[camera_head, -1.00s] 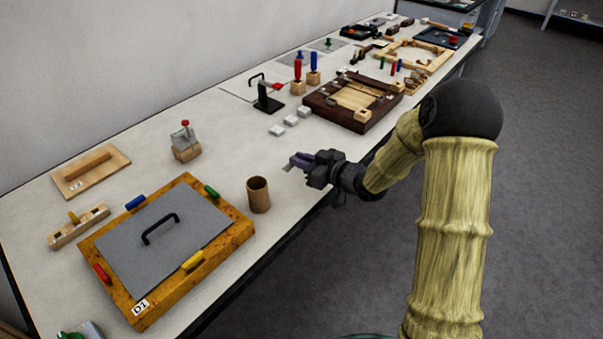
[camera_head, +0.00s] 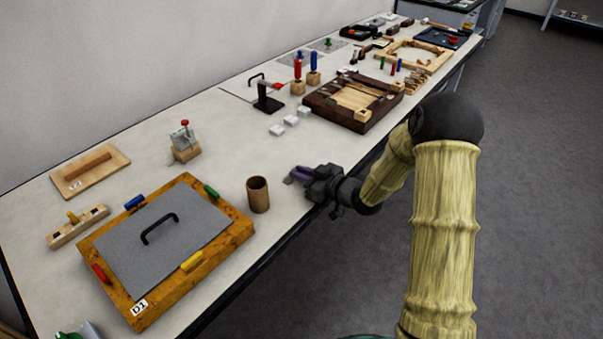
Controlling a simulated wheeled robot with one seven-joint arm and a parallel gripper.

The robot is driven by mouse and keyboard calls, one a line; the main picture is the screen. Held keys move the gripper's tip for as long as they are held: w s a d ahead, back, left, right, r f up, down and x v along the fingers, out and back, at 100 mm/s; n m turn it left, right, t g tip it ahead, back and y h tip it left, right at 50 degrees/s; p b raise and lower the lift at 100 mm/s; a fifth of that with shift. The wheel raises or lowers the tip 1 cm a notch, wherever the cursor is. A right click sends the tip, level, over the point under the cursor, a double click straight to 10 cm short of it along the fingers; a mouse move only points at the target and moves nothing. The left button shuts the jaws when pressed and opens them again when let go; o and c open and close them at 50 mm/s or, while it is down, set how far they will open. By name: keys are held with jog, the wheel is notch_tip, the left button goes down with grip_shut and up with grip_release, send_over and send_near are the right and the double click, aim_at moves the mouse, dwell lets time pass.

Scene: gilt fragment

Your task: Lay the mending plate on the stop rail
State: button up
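My gripper (camera_head: 297,177), with purple fingers, is low over the front edge of the bench, right of a brown cup. The fingers are small and seen from the side, so I cannot tell whether they are open or shut or hold anything. I cannot pick out the mending plate for certain. I also cannot tell which piece is the stop rail. A dark wooden frame (camera_head: 318,107) with pale slats lies farther back on the bench, beyond my gripper and apart from it.
The brown cup (camera_head: 259,197) stands close left of my gripper. A wood-rimmed grey panel (camera_head: 128,313) lies at front left. Small white blocks (camera_head: 291,120) and a black stand (camera_head: 268,104) are behind. The bench top (camera_head: 225,160) left of my gripper is clear.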

jog(key=o, duration=0.3)
jog(key=v, duration=1.7)
jog(key=shift+w+d+r, duration=0.1)
jog(key=shift+d+r, duration=0.05)
jog(key=shift+d, duration=0.15)
